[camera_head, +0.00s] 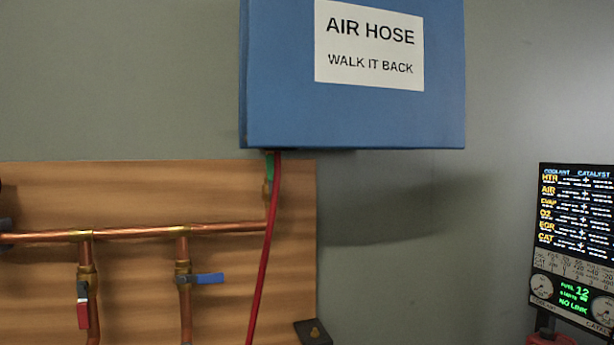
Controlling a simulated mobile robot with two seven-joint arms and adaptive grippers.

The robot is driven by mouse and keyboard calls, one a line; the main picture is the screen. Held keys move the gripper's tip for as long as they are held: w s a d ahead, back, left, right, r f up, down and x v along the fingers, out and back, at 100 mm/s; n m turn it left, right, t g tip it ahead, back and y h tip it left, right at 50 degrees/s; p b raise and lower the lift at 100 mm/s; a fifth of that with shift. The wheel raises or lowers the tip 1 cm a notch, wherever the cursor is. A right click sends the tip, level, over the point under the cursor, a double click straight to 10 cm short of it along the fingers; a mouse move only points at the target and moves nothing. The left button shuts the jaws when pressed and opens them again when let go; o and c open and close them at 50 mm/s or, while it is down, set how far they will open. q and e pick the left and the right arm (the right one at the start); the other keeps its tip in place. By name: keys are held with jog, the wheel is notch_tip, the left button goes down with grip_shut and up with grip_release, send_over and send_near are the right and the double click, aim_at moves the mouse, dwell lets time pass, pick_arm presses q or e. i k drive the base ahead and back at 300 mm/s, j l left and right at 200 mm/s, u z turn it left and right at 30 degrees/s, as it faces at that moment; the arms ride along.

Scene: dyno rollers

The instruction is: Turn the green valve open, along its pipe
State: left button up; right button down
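A small green handle (270,166) shows just under the blue box, at the right end of the copper pipework. It looks upright, beside a short vertical copper pipe (267,196). The red hose passes in front of it and the box hides its upper part, so I cannot tell its full angle. Neither of my grippers is in view.
A blue box (280,80) labelled AIR HOSE overhangs the wooden board (150,190). A red hose (264,255) hangs from it. A blue-handled valve (207,278) and a red-handled valve (83,312) sit lower left. A display panel (575,250) stands right.

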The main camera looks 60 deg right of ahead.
aim_at(270, 159)
jog(key=z, duration=1.75)
